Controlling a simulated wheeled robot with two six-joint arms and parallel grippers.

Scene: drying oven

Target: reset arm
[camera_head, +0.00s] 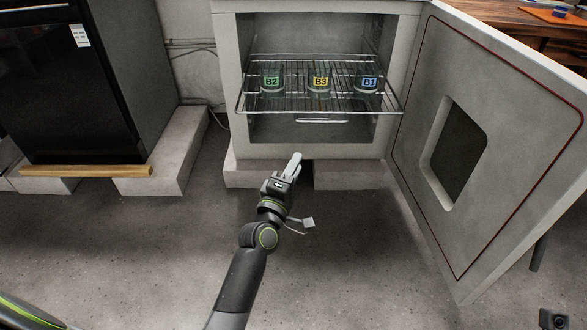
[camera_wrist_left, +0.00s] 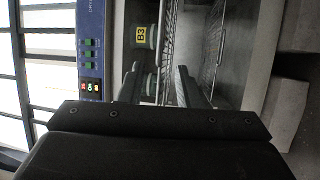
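My left gripper (camera_head: 290,168) is in front of and below the drying oven's open chamber, with its fingers pointing at the oven. In the left wrist view the fingers of the left gripper (camera_wrist_left: 160,85) stand apart with nothing held between them. Jars labelled B2 (camera_head: 272,82), B3 (camera_head: 320,83) and B1 (camera_head: 367,83) stand in a row on the wire rack. The B3 jar also shows sideways in the left wrist view (camera_wrist_left: 152,37). My right gripper's fingers do not show.
The oven door (camera_head: 500,130) is swung wide open to the right. The wire rack (camera_head: 300,104) sticks out of the chamber. A black cabinet (camera_head: 75,90) stands at the left on pale blocks. The floor around my left arm is clear. A wooden table (camera_head: 520,22) is at the upper right.

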